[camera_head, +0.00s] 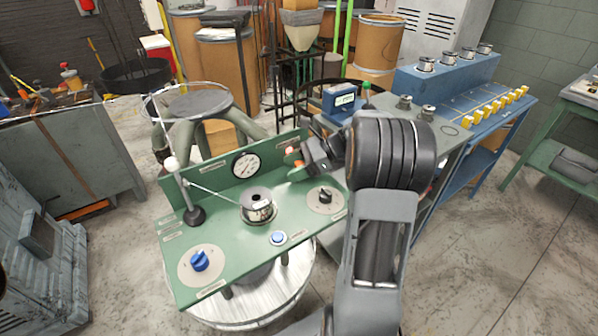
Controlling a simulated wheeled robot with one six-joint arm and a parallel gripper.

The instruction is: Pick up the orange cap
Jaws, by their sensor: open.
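A small orange-red piece (290,151), which looks like the orange cap, shows at the right end of the green panel, just left of my gripper. A second small orange-red spot shows just below it; I cannot tell whether both belong to one thing. My gripper (305,160) reaches left from my dark arm, with its fingertips close beside these spots. It is open. The fingers are small and dark here, so I cannot tell whether they touch the cap or stand around it.
The green panel (222,270) carries a gauge (246,165), a metal spool (257,205), a blue knob (199,260), a black knob (325,195), a blue button (278,238) and a white-tipped lever (171,165). A blue bench (455,150) with yellow blocks stands right.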

